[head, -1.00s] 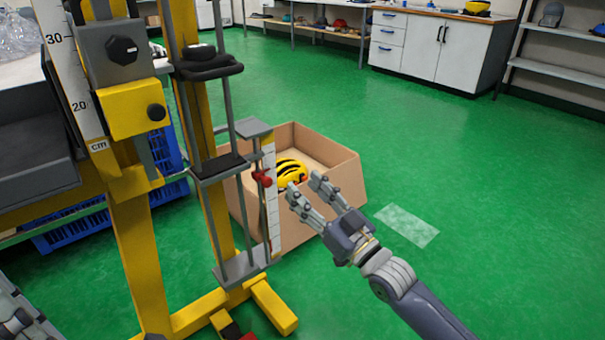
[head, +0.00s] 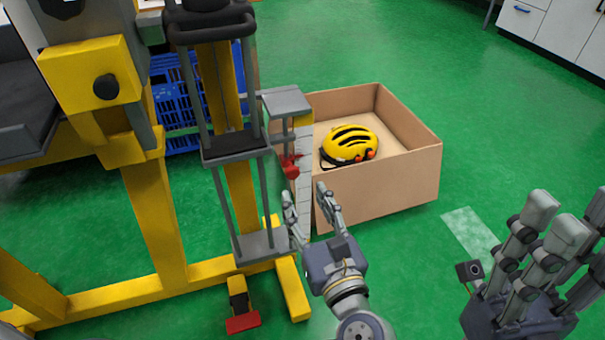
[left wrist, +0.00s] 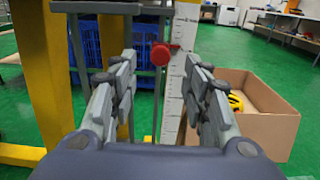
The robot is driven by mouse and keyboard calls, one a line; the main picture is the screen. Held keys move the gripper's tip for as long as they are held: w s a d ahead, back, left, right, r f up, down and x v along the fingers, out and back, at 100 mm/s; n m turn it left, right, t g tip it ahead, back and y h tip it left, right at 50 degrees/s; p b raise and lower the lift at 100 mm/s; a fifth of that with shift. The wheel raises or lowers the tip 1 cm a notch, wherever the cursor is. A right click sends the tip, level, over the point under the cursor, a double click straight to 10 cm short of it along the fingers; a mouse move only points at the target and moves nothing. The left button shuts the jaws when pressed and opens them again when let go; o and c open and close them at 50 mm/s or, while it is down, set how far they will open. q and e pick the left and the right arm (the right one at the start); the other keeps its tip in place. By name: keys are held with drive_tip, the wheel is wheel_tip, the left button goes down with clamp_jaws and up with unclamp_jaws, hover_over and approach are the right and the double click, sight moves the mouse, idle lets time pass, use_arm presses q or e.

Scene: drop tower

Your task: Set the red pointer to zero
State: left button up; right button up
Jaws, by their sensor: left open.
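The red pointer (head: 290,166) sits on the white upright scale (head: 304,205) at the side of the tower. It also shows in the left wrist view (left wrist: 160,54), ahead between the fingertips and beside the scale (left wrist: 177,85). The scale's numbers are too small to read. My left gripper (head: 309,197) is open and empty. In the head view its fingertips are just below and right of the pointer; they look apart from it. My right gripper (head: 568,215) is at the right edge, partly cut off, fingers spread and nothing seen between them.
The yellow tower frame (head: 155,215) stands left, with a grey carriage (head: 228,146) on rods and a red pedal (head: 243,323) at its foot. A cardboard box (head: 385,190) holding a yellow helmet (head: 350,143) is behind my left gripper. Green floor is clear behind the box.

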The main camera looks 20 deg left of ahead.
sight(294, 174)
use_arm(q)
drive_tip(key=b+x, duration=0.1)
drive_tip(key=x, duration=0.6)
drive_tip(key=shift+w+a, duration=0.1)
drive_tip(key=shift+w, duration=0.15)
clamp_jaws()
